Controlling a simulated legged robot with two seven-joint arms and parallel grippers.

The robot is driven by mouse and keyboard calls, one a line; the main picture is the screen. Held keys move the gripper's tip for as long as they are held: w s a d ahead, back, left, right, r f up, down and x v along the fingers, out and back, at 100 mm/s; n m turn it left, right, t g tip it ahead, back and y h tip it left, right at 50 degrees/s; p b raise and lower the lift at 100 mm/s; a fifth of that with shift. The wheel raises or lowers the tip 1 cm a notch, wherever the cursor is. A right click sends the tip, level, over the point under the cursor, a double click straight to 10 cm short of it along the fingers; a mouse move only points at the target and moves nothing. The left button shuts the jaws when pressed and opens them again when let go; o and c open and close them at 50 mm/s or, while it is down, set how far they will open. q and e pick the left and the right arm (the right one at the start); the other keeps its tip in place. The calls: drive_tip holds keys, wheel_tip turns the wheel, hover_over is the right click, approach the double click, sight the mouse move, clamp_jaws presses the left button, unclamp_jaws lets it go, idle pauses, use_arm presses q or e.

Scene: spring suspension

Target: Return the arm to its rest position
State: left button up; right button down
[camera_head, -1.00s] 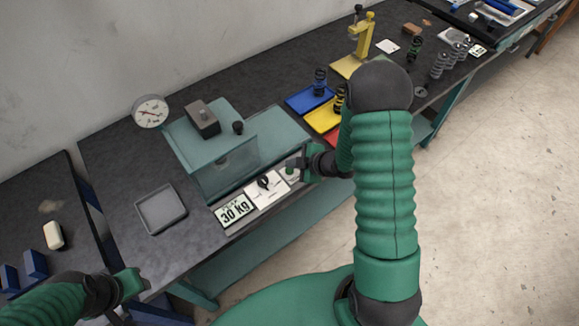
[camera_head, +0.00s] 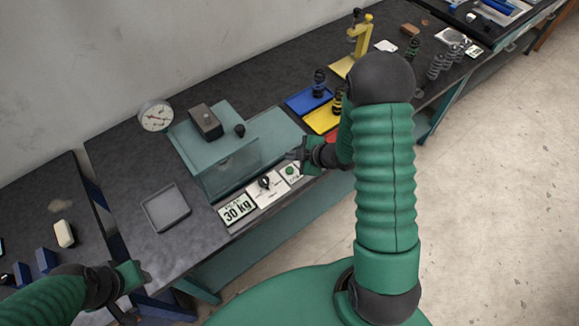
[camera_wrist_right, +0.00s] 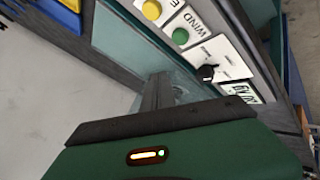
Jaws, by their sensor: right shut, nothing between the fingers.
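My right arm (camera_head: 385,180) reaches forward over the bench's front edge in the head view. Its gripper (camera_head: 291,154) is shut and empty, just above and behind the green button (camera_head: 290,170) on the front panel. In the right wrist view the closed dark fingers (camera_wrist_right: 157,92) point at the teal machine surface, with the green button (camera_wrist_right: 180,36) beyond them, apart. My left gripper (camera_head: 138,274) is at the lower left, near the gap between the two benches; its jaw opening is not clear.
The teal machine (camera_head: 228,167) carries a black knob panel (camera_head: 264,184) and a 30 kg display (camera_head: 237,208). A grey tray (camera_head: 166,207) and a dial gauge (camera_head: 156,116) stand left. Blue (camera_head: 305,101) and yellow (camera_head: 318,119) mats with springs lie behind my right arm. Floor at right is clear.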

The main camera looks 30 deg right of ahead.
idle(0.6)
drive_tip(key=shift+w+r, duration=0.1)
drive_tip(key=shift+w, duration=0.05)
drive_tip(key=s+a+r+m+g+h+b, duration=0.1)
drive_tip(key=s+a+r+m+g+b, duration=0.1)
drive_tip(key=s+a+m, duration=0.4)
drive_tip(key=s+a+r+m+g+h+b, duration=0.1)
drive_tip(key=s+a+r+m+g, duration=0.3)
drive_tip(key=s, duration=0.5)
drive_tip(key=shift+a+m+h+b, duration=0.3)
drive_tip(key=shift+a+m+b, duration=0.1)
drive_tip(key=shift+a+m, duration=0.75)
